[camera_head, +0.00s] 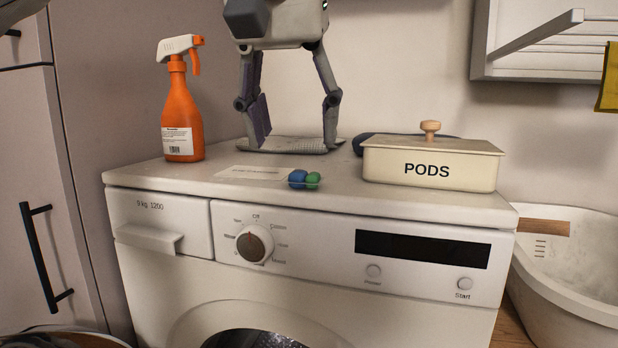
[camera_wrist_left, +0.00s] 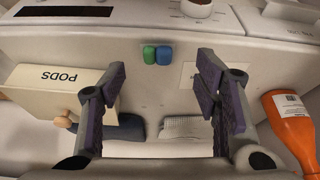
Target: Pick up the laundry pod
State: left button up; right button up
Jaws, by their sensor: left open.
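The laundry pod (camera_head: 305,180), blue and green, lies near the front edge of the washing machine top. In the left wrist view the pod (camera_wrist_left: 158,55) shows between and beyond my fingertips. My left gripper (camera_head: 292,128) is open and empty, pointing down over the back part of the machine top, behind the pod and apart from it. Its two spread fingers also show in the left wrist view (camera_wrist_left: 162,78). My right gripper is not in view.
A cream PODS box (camera_head: 432,166) with a wooden knob stands right of the pod. An orange spray bottle (camera_head: 181,118) stands at the left. A pale card (camera_head: 248,172) lies left of the pod. A grey ribbed item (camera_wrist_left: 187,128) and a dark item (camera_wrist_left: 124,128) lie at the back.

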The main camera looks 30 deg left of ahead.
aim_at(302, 175)
pick_arm(q)
jog(key=b+x, duration=0.1)
jog(key=x, duration=0.5)
jog(key=shift+w+d+f, duration=0.1)
jog(key=shift+f, duration=0.15)
jog(key=shift+r, duration=0.15)
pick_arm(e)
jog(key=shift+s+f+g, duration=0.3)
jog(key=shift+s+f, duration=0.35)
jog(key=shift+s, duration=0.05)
pick_arm(q)
jog(key=c, duration=0.8)
jog(key=shift+c, duration=0.2)
